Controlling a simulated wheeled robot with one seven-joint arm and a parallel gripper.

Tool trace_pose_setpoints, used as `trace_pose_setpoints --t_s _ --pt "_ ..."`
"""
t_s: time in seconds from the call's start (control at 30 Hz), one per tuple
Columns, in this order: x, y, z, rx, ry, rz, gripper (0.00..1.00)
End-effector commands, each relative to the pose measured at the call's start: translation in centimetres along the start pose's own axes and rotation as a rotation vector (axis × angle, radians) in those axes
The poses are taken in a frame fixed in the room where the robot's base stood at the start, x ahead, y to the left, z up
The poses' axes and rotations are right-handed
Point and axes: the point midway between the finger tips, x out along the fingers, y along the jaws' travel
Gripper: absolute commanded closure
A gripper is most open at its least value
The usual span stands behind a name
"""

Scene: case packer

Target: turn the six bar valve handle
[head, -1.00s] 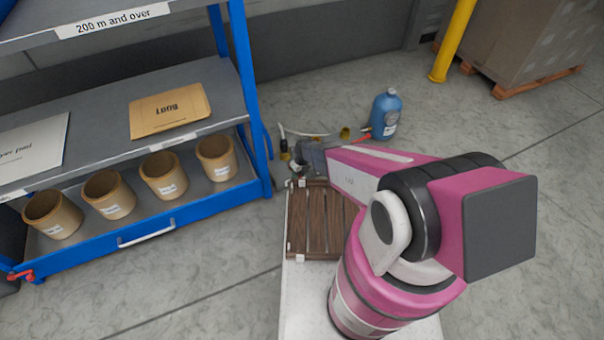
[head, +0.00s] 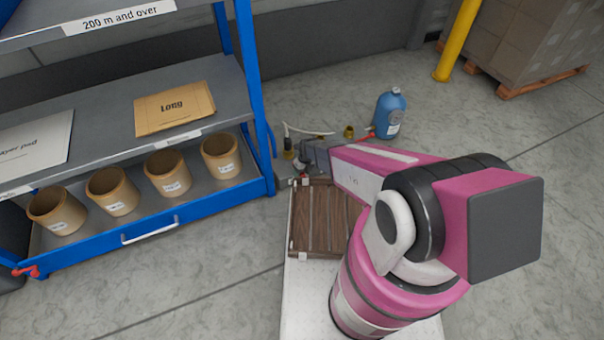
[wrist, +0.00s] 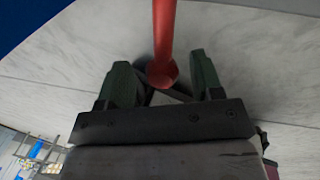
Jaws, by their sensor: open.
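A red bar, which looks like the valve handle (wrist: 164,35), comes down from the top of the wrist view. Its rounded end lies between the two dark green fingers of my gripper (wrist: 161,70). The fingers are open and stand apart on either side of it, with a visible gap at each side. I cannot tell how far in depth the bar reaches between them. In the head view a thin red bar (head: 362,137) shows beyond my arm, near brass fittings (head: 349,132). My fingers are not clear in the head view.
A blue bottle (head: 390,113) stands on the floor close behind the red bar. A blue-framed shelf (head: 262,120) with tan cups stands left. A slatted wooden board (head: 320,225) lies below my arm. A yellow post (head: 455,45) and a pallet of boxes (head: 530,45) are at back right.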

Motion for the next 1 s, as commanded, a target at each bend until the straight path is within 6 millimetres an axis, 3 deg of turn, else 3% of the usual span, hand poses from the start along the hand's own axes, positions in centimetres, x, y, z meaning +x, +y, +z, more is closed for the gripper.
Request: trace_pose_setpoints --t_s 0.6,1.0 --pt "-9.6 0.1 -0.1 0.001 -0.001 0.000 0.40" --pt "-10.6 0.0 0.0 0.001 -0.001 0.000 0.40"
